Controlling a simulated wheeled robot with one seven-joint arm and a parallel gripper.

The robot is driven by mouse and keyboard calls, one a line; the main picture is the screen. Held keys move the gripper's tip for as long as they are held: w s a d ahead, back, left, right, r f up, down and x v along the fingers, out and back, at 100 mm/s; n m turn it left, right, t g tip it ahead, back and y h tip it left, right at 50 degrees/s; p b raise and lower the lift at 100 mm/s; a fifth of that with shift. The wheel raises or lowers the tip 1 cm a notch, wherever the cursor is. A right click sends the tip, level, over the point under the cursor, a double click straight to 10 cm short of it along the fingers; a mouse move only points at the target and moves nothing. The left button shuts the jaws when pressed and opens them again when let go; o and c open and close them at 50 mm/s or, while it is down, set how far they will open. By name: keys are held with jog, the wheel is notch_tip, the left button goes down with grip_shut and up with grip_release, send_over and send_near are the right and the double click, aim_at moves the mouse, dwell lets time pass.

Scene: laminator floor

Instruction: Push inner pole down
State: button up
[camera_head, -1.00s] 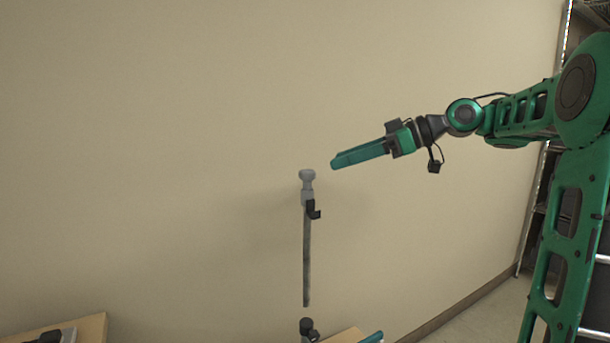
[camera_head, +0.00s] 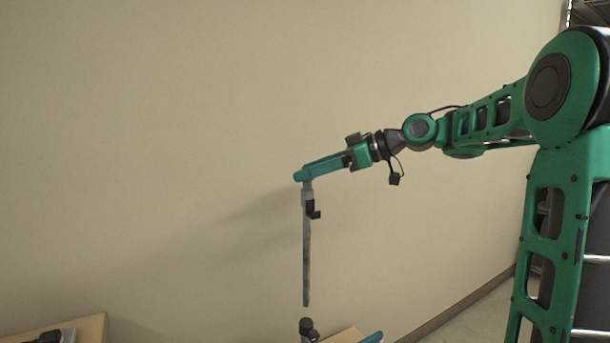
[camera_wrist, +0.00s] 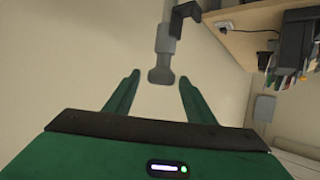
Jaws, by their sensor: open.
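The inner pole (camera_head: 308,186) is the light grey upper piece of an upright pole, and its top is hidden behind my gripper in the head view. A black clamp (camera_head: 313,211) sits just below it, above the darker grey outer pole (camera_head: 306,265). My gripper (camera_head: 301,176) is at the height of the pole's top, its fingers sloping slightly down to the left. In the wrist view, the inner pole's wide grey end (camera_wrist: 160,76) shows between the two open, parted green fingers of my gripper (camera_wrist: 159,78). I cannot tell whether they touch it.
A black fitting (camera_head: 308,328) shows lower on the stand. A wooden surface (camera_head: 92,326) with a dark item is at the lower left. A plain wall (camera_head: 150,130) stands behind. The wrist view shows a cluttered wooden shelf (camera_wrist: 235,18) at upper right.

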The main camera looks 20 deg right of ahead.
jog(key=shift+w+a+f, duration=0.25)
jog(key=shift+w+a, duration=0.1)
jog(key=shift+a, duration=0.15)
